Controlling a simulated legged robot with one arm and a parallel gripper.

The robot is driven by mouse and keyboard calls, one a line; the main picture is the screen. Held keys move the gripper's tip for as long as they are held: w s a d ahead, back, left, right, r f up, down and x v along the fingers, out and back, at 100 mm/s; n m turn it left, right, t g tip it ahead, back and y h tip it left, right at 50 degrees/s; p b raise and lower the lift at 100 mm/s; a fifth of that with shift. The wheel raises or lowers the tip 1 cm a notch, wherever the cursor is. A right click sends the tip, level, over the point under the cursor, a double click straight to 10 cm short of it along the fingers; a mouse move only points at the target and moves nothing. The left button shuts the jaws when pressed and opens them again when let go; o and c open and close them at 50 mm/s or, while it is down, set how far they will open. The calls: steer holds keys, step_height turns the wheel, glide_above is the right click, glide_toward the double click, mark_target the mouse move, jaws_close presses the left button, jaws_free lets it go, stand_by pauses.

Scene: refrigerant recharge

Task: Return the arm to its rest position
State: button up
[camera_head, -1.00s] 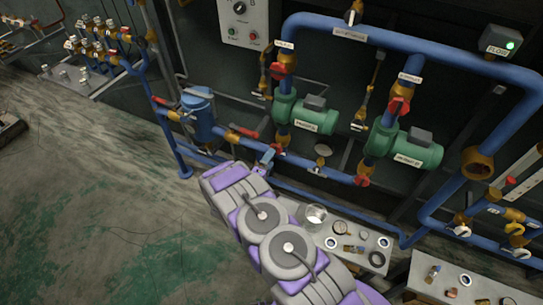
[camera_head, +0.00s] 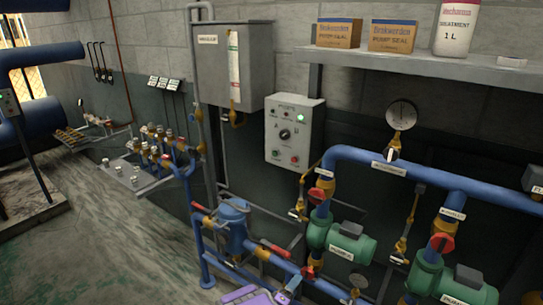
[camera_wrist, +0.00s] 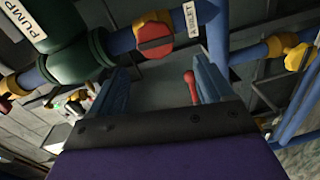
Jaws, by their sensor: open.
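My gripper (camera_wrist: 160,88) shows in the wrist view, its two blue fingers spread apart with nothing between them. Behind the gap are a dark wall and a red lever handle (camera_wrist: 191,88). A red valve handle (camera_wrist: 155,40) on the blue pipe and a green pump body (camera_wrist: 78,58) labelled PUMP are close beyond the fingers. In the head view only a small purple part of my arm (camera_head: 248,296) shows at the bottom edge; the rest of it is out of frame.
Blue pipework with green pumps (camera_head: 340,242) and a blue strainer (camera_head: 233,225) stands close ahead. A control box (camera_head: 294,132), a grey cabinet (camera_head: 234,65) and a shelf (camera_head: 425,70) are on the wall. The floor (camera_head: 75,250) at left is open.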

steer(key=w+a+r+m+g+y, duration=0.35)
steer(key=a+r+y, duration=0.35)
steer(key=r, duration=0.3)
steer(key=s+r+m+g+y, duration=0.2)
steer(key=s+r+g+y, duration=0.3)
steer(key=s+r, duration=1.15)
steer(key=s+d+r+m+g, duration=0.1)
steer(key=s+d, duration=0.3)
steer(key=s, duration=0.7)
steer(key=s+d+r+m+g+h, duration=0.1)
steer(key=s+d+r+g, duration=0.3)
steer(key=s, duration=0.8)
steer(key=s+d+r+m+g+h, duration=0.1)
steer(key=s+d, duration=0.3)
steer(key=s, duration=0.7)
steer(key=shift+s+r+m+g, duration=0.35)
steer(key=shift+r+m+g, duration=0.1)
steer(key=shift+r+g, duration=0.3)
steer(key=shift+w, duration=0.15)
